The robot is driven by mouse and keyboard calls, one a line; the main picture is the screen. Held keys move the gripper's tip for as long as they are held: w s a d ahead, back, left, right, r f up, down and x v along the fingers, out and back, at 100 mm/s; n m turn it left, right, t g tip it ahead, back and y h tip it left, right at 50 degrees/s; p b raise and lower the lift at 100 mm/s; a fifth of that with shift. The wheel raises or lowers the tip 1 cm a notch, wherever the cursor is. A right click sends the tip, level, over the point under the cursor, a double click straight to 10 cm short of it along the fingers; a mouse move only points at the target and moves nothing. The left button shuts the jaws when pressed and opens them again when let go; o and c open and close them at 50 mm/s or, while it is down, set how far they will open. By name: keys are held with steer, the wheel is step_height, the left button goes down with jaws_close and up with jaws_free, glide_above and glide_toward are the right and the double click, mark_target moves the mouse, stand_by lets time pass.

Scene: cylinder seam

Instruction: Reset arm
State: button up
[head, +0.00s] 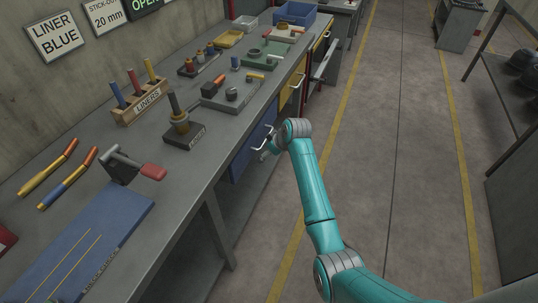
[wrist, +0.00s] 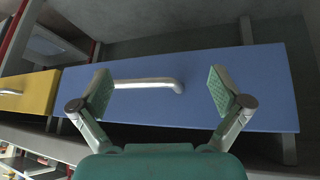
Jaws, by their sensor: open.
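My gripper (wrist: 162,92) is open and empty in the wrist view. Its two green-padded fingers are apart in front of a blue drawer (wrist: 258,85). The drawer's silver bar handle (wrist: 150,83) shows between the fingers, and I cannot tell how near it is. In the head view my teal arm reaches forward to the bench's front side, and the gripper (head: 265,149) is beside the blue drawer (head: 246,152). The arm's wrist hides part of that area.
The workbench (head: 165,215) on the left holds a liner rack (head: 141,104), torches (head: 68,184), a clamp (head: 130,166) and a blue mat (head: 95,232). A yellow drawer (head: 292,84) lies farther along. Shelving (head: 510,95) stands at the right. The aisle floor (head: 410,130) is clear.

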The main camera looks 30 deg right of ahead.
steer(key=shift+s+a+f, duration=0.25)
steer(key=shift+s+f, duration=0.1)
steer(key=shift+f, duration=0.2)
steer(key=s+a+f+m+t+h, duration=0.1)
steer(key=s+a+f, duration=0.2)
steer(key=s+f, duration=0.25)
steer(key=s+a+f+m+t, duration=0.1)
steer(key=s+a+f, duration=0.2)
steer(key=s+f, duration=0.3)
steer(key=s+a+m+t, duration=0.1)
steer(key=s+a, duration=0.1)
steer(key=s, duration=0.7)
steer(key=s+a+t, duration=0.1)
steer(key=s+a, duration=0.2)
steer(key=s, duration=0.6)
steer(key=s+a+r+t, duration=0.1)
steer(key=s+r, duration=0.3)
steer(key=s, duration=0.3)
steer(key=s+a+r+m+t, duration=0.1)
steer(key=s+r, duration=0.4)
steer(key=s, duration=0.2)
steer(key=s+a+r+t, duration=0.1)
steer(key=s+r, duration=0.3)
steer(key=s, duration=0.4)
steer(key=s+r+t, duration=0.1)
steer(key=s+r, duration=0.4)
steer(key=r, duration=0.5)
steer(key=shift+s+a, duration=0.4)
steer(key=shift+a, duration=0.05)
steer(key=shift+r, duration=0.1)
